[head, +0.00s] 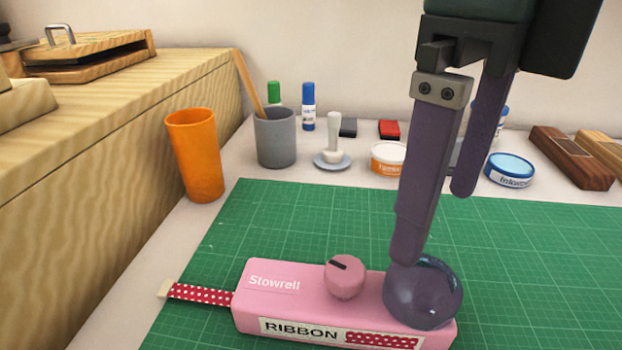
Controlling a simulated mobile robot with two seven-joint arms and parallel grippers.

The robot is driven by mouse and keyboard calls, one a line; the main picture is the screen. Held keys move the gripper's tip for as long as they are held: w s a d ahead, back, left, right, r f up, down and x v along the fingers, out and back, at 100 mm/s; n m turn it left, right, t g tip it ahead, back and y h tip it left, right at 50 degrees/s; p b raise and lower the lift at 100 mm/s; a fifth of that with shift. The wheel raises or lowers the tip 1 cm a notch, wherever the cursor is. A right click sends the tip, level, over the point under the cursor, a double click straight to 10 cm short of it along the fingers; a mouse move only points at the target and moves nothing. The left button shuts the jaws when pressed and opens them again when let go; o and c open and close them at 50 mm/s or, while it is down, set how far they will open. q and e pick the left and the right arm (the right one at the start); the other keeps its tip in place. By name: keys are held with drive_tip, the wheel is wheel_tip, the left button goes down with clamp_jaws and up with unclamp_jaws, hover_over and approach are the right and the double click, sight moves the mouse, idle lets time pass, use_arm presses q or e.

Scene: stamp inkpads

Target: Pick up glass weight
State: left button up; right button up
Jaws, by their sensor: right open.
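The glass weight (424,300) is a rounded, dark purple-grey glass ball at the bottom right of centre. It appears to rest on the right end of a pink ribbon box (300,295). My right gripper (437,225) comes down from above with its two fingers spread and nothing between them. The nearer finger's tip overlaps the top of the glass weight in the picture; I cannot tell if they touch. The farther finger's tip is higher in the picture, over the green mat (540,260). My left gripper is not in view.
The pink box has a round knob (345,277) beside the glass weight and a dotted ribbon tail at left. Behind stand an orange cup (195,155), a grey cup (276,140), a white-handled stamp (334,140) and ink tins (510,170). The mat's right side is clear.

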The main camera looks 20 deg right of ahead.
sight(425, 273)
drive_tip(key=shift+s+f, duration=0.25)
drive_tip(key=shift+f, duration=0.75)
drive_tip(key=f, duration=0.1)
drive_tip(key=f+b, duration=0.1)
drive_tip(key=f, duration=0.2)
drive_tip(key=shift+s+a+f, duration=0.25)
drive_tip(key=shift+s+f, duration=0.05)
drive_tip(key=shift+f, duration=0.25)
drive_tip(key=shift+c, duration=0.2)
drive_tip(key=shift+w, duration=0.1)
drive_tip(key=c, duration=1.5)
drive_tip(key=shift+o, duration=0.2)
drive_tip(key=shift+r, duration=0.1)
drive_tip(key=shift+r, duration=0.1)
